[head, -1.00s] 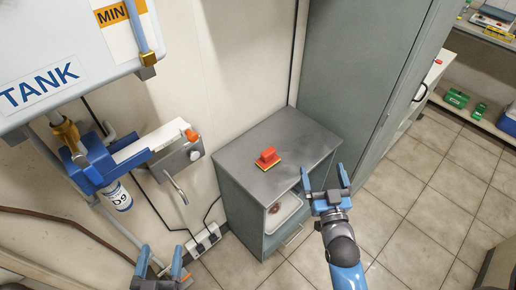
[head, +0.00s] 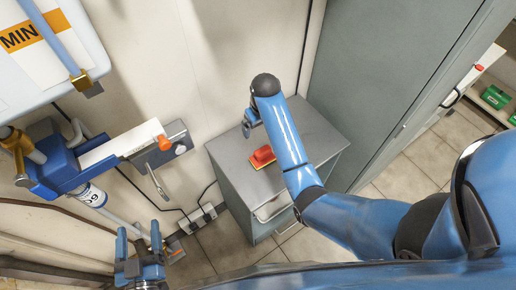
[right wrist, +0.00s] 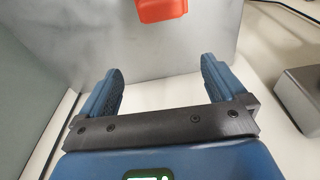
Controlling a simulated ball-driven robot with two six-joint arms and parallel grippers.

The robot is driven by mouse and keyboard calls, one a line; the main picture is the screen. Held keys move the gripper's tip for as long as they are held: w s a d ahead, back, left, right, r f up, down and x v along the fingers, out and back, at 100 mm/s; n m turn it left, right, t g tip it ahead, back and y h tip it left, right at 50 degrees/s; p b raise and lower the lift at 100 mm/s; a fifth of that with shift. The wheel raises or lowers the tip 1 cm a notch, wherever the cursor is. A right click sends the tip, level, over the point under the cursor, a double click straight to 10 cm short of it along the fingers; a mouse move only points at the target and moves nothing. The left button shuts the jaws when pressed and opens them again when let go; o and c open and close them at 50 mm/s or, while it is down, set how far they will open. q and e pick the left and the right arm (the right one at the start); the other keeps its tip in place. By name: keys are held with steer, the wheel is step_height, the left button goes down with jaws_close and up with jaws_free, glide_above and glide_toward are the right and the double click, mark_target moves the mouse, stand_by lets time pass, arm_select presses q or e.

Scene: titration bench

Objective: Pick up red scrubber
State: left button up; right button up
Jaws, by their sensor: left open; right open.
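The red scrubber (head: 262,157) lies on the grey top of a low cabinet (head: 236,150) in the head view, with a yellowish layer under its red body. It also shows at the top edge of the right wrist view (right wrist: 162,10), beyond the fingertips. My right gripper (right wrist: 158,80) is open and empty, its two blue fingers apart and pointing toward the scrubber without touching it. In the head view my right arm reaches over the cabinet, and its gripper is mostly hidden behind the wrist. My left gripper (head: 140,240) is open and empty at the lower left, away from the cabinet.
A wall-mounted blue and white device (head: 110,150) is left of the cabinet, under a white tank (head: 30,60). A tall grey-green locker (head: 390,80) stands right of the cabinet.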

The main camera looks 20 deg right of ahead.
steer(key=s+g, duration=0.1)
steer(key=s, duration=0.2)
steer(key=shift+s+f+g, duration=0.25)
steer(key=shift+f+g, duration=0.15)
glide_above(263, 150)
step_height(263, 150, down, 4)
steer(key=shift+f+p, duration=0.1)
steer(key=shift+p, duration=0.2)
steer(key=shift+w+f, duration=0.1)
steer(key=shift+f, duration=0.35)
steer(key=shift+f+p, duration=0.35)
steer(key=shift+f, duration=0.15)
step_height(263, 150, down, 3)
steer(key=shift+a+f+p, duration=0.1)
steer(key=shift+p, duration=0.25)
steer(key=shift+f, duration=0.5)
steer(key=shift+c, duration=0.5)
steer(key=c, duration=1)
